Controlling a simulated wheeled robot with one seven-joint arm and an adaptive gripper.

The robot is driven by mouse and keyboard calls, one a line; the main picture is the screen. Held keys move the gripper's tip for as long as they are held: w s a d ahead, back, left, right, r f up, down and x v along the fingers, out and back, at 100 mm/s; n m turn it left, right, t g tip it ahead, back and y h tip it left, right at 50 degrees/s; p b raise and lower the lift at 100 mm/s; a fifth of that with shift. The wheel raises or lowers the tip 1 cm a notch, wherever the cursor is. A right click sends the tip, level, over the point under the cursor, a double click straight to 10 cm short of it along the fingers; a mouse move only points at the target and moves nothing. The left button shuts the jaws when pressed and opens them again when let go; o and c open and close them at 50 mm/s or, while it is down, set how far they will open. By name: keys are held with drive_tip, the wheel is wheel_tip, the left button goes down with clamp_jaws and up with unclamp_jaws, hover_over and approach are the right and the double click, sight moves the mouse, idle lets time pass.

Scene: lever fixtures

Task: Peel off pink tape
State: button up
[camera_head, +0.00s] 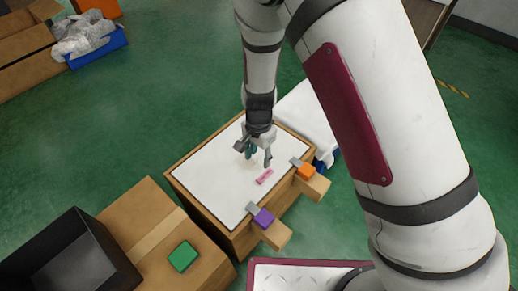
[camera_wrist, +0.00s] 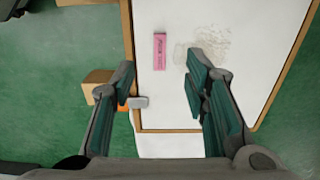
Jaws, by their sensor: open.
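The pink tape (camera_head: 264,177) is a short strip lying on the white top of a wood-edged box (camera_head: 212,165). It also shows in the wrist view (camera_wrist: 160,51), upright in the picture, with faint dark marks on it. My gripper (camera_head: 257,160) is above the white top, just beyond the tape in the head view. In the wrist view its teal-padded fingers (camera_wrist: 160,82) are spread wide with nothing between them touching. The tape lies ahead of the fingertips, between their lines and nearer the left finger. My gripper is apart from the tape.
An orange lever block (camera_head: 306,171) and a purple one (camera_head: 263,218) stick out from the box's near right side. A smudge (camera_wrist: 200,50) marks the white top beside the tape. A cardboard box with a green block (camera_head: 183,256) and a black bin (camera_head: 72,258) stand lower left.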

sight(259, 181)
wheel_tip(259, 181, down, 14)
drive_tip(key=b, duration=0.4)
drive_tip(key=shift+r, duration=0.1)
drive_tip(key=shift+c, duration=0.3)
clamp_jaws()
